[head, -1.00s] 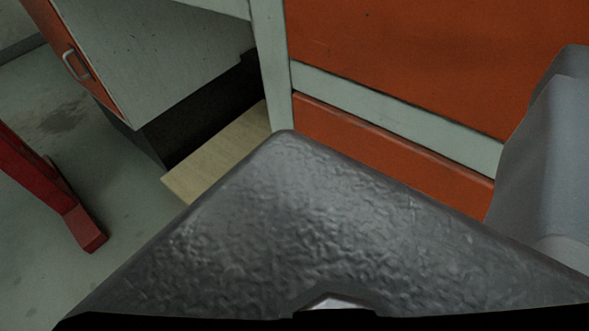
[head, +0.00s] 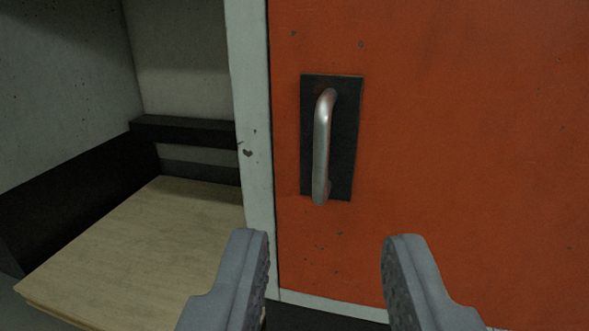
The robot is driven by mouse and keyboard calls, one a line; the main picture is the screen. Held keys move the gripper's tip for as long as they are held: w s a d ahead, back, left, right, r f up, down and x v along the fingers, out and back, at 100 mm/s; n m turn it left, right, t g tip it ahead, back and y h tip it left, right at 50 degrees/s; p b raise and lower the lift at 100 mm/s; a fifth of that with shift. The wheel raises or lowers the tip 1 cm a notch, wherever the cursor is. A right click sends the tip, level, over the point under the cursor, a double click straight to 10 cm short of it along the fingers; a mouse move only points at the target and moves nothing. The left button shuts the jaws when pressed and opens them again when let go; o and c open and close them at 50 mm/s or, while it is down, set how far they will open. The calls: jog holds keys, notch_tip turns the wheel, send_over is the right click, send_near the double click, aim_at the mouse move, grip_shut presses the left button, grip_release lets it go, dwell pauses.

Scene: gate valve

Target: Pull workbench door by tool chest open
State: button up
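The orange workbench door (head: 450,150) fills the right half of the head view and looks shut against its pale frame. Its metal bar handle (head: 321,150) stands upright on a dark plate near the door's left edge. My gripper (head: 325,250) is open, with its two grey fingers pointing toward the door at the bottom of the view. The fingers are empty, and the handle shows above and between them, not held. No tool chest can be made out.
A pale frame post (head: 250,130) borders the door on the left. Left of it is an open bay with a light wooden shelf board (head: 150,235), dark rails (head: 185,132) and grey walls. A dark gap shows below the door.

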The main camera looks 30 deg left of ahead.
aim_at(324, 126)
jog(key=b+x, duration=0.3)
jog(key=x, duration=1)
jog(key=shift+w+d+b, duration=0.1)
jog(key=shift+b, duration=0.25)
grip_shut()
